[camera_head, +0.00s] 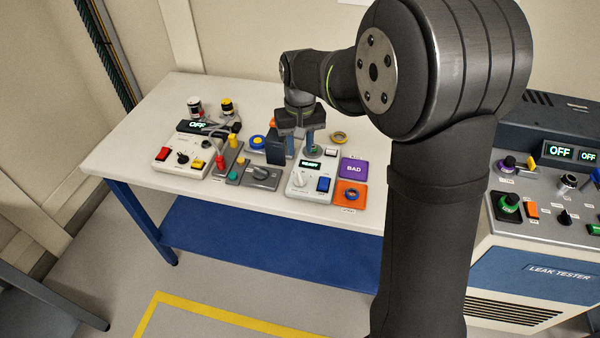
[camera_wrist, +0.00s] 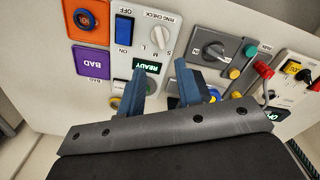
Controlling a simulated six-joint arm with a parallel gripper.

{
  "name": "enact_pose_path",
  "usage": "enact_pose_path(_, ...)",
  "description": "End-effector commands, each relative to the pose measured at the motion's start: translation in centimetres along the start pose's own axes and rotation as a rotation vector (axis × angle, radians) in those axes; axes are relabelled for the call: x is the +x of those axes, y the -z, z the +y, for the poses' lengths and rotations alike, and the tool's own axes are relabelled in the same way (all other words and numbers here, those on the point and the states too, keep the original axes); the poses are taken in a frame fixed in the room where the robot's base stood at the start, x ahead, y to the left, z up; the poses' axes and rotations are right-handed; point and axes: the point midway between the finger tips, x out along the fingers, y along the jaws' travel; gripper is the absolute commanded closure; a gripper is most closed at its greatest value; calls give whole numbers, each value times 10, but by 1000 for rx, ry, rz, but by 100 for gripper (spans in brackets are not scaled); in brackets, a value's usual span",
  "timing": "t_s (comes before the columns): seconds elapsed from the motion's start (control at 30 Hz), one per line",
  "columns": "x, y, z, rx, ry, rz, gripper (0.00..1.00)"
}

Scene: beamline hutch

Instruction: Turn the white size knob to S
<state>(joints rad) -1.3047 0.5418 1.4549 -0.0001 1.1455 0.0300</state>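The white size knob (camera_head: 299,180) sits on the front left of the white ring check box (camera_head: 318,194), below its READY display. In the wrist view the knob (camera_wrist: 160,36) is beyond my fingertips, with S, M and L marks beside it. Which mark it points to is too small to tell. My gripper (camera_head: 293,148) is above and behind the box in the head view, pointing down. In the wrist view its two blue fingers (camera_wrist: 157,82) are apart with nothing between them, and the knob is not touched.
A grey panel with a dark knob (camera_head: 261,174) stands left of the box. Purple BAD (camera_head: 353,171) and orange (camera_head: 350,194) trays lie to its right. A white unit with an OFF display (camera_head: 195,126) is farther left. The table's front left is clear.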

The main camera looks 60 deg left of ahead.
Motion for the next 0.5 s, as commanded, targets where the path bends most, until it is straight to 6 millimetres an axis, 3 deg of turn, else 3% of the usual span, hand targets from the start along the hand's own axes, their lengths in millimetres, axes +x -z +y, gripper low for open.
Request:
enact_pose_path(0.3,70,0,0,1,0,-3,68)
enact_pose_path(0.5,99,0,0,1,0,-1,68)
